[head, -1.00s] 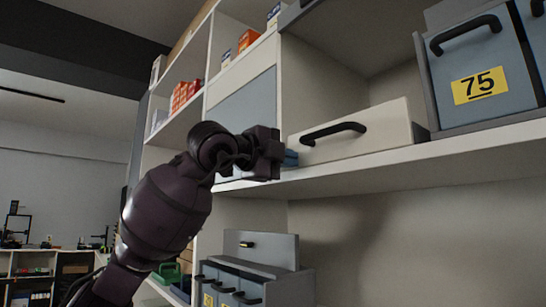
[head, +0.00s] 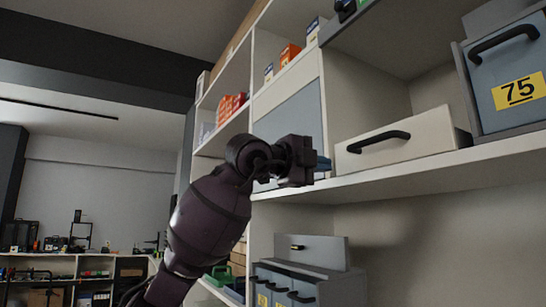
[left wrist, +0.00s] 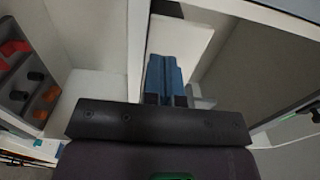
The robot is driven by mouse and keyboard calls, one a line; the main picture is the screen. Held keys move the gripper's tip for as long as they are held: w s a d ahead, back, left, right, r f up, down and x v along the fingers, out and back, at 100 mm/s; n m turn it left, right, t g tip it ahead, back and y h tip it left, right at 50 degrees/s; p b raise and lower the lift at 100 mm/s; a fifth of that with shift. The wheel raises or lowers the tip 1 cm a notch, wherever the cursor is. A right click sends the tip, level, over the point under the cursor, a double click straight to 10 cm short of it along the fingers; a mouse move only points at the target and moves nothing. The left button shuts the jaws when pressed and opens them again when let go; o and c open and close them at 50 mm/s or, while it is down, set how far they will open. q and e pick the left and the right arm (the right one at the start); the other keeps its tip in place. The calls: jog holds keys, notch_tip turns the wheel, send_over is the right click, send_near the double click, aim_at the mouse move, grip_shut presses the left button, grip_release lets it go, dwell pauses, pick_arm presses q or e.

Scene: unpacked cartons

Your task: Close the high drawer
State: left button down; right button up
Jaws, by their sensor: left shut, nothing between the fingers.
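A white drawer (head: 400,148) with a black handle (head: 379,142) sits on the upper shelf. A dark side edge shows at its right end; I cannot tell how far it stands out. My left gripper (head: 323,164) is just left of the drawer's left end in the head view, with its blue fingers shut and empty. Its fingers also show in the left wrist view (left wrist: 165,78), in front of a white panel (left wrist: 181,45) that looks like the drawer. I cannot tell if they touch it. My right gripper is not in view.
A grey bin marked 75 (head: 505,85) stands right of the drawer. The shelf board (head: 440,165) runs below both. Grey drawers (head: 310,283) stand on the lower level. Orange boxes (head: 230,108) fill shelves at left. Space under the shelf board at right is clear.

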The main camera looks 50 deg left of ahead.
pick_arm(q)
jog(key=s+a, duration=0.1)
jog(key=s, duration=0.8)
jog(key=shift+s, duration=0.4)
